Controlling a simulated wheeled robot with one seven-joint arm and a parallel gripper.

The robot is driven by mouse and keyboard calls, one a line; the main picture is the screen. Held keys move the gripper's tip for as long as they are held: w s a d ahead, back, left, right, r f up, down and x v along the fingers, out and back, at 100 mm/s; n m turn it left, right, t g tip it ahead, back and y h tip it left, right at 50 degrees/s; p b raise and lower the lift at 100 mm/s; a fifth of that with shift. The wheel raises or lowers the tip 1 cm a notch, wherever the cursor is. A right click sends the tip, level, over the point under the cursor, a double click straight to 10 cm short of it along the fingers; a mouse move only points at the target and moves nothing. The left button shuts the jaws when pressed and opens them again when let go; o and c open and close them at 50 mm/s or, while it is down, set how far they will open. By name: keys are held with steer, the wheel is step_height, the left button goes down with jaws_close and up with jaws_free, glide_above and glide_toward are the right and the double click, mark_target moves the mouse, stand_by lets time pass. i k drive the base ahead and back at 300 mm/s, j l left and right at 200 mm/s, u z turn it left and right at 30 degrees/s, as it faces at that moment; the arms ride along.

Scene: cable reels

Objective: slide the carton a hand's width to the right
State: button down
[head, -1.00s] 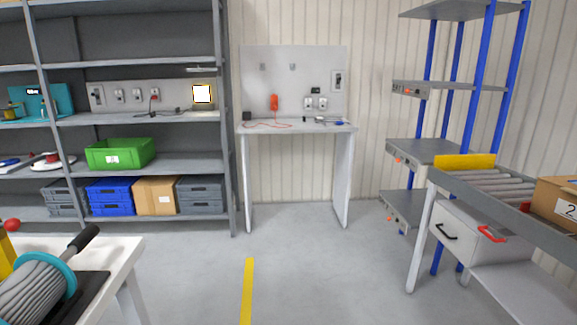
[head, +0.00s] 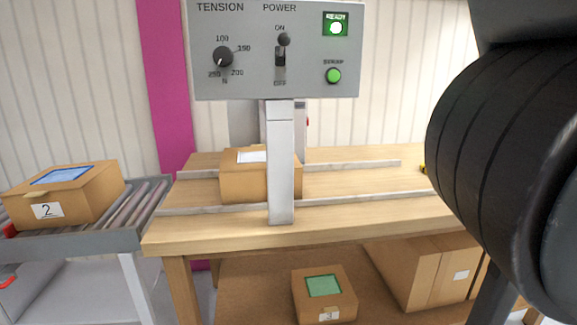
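A brown carton (head: 236,181) with a white label on top sits on the wooden table, between two metal guide rails. The grey post of the control panel stands in front of it and hides part of its right half. Other cartons are in view, and the task does not say which is meant: one marked 2 (head: 70,196) on the roller conveyor at left, one with a green label (head: 322,296) and a larger one (head: 425,272) under the table. A large black part of my arm fills the right side. My gripper is not in view.
The wooden table (head: 370,232) has clear top to the right of the carton, between the front rail (head: 375,196) and back rail (head: 360,164). The control panel (head: 275,50) stands above on its post (head: 281,175). The roller conveyor (head: 148,205) meets the table's left side.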

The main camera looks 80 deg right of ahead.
mark_target(240, 186)
steer(key=j+z, duration=0.1)
steer(key=z, duration=0.35)
steer(key=i+j+z, duration=0.1)
steer(key=z, duration=0.8)
steer(key=j+z, duration=0.15)
steer(key=z, duration=0.35)
steer(key=k+j+z, duration=0.15)
steer(key=j, duration=0.3)
